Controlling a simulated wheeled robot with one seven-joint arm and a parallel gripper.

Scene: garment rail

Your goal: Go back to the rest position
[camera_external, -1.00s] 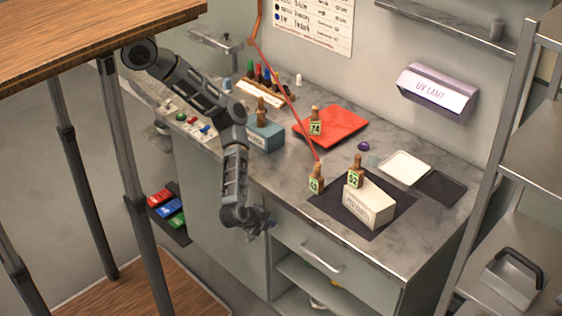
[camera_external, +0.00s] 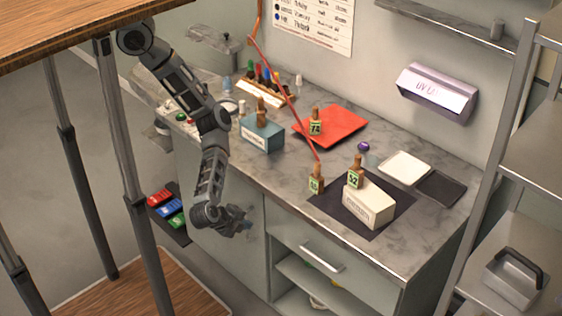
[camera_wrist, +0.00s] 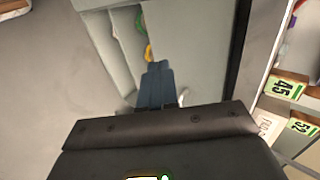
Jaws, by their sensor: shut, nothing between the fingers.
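My gripper (camera_external: 246,222) hangs in the air in front of the grey cabinet, below the level of the marble countertop (camera_external: 285,175). In the wrist view its fingers (camera_wrist: 157,85) are together with nothing between them. The arm bends down from the upper left of the external view, left of the bench. No object touches the gripper.
A drawer handle (camera_external: 322,257) juts out right of my gripper. A wooden table (camera_external: 60,30) is at upper left.

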